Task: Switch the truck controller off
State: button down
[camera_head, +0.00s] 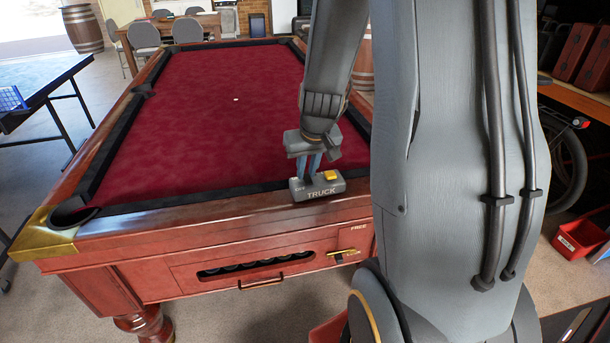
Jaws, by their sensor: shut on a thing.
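The truck controller (317,191) is a small dark grey box marked "TRUCK", with a yellow button or switch (330,175) on its top right. It sits at the near wooden rail of a pool table with a red cloth. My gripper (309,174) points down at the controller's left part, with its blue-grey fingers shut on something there. The part between the fingertips is hidden, and smaller lettering shows beside them. I cannot tell the position of the yellow switch.
The pool table (220,110) fills the middle, with a small white spot on its cloth. A blue table (45,85) stands at left. Chairs (143,36) and a barrel (83,28) are at the back. A red bin (578,240) lies at right. My arm hides much of the right side.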

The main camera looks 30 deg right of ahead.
dwell(0.3)
jog(key=c, duration=1.6)
grip_release()
jog(key=shift+c, duration=0.2)
jog(key=shift+s+r, duration=0.1)
jog(key=v, duration=0.7)
jog(key=shift+r, duration=0.3)
jog(key=shift+s, duration=0.1)
jog(key=s+a+f+n+g, duration=0.1)
jog(key=s+a+f, duration=0.1)
jog(key=s+a, duration=0.4)
jog(key=s+a+f+n+g, duration=0.1)
jog(key=s+a+f+g, duration=0.1)
jog(key=s+a, duration=0.4)
jog(key=a, duration=0.2)
jog(key=shift+a+f+y, duration=0.25)
jog(key=shift+f+y, duration=0.05)
jog(key=shift+y, duration=0.1)
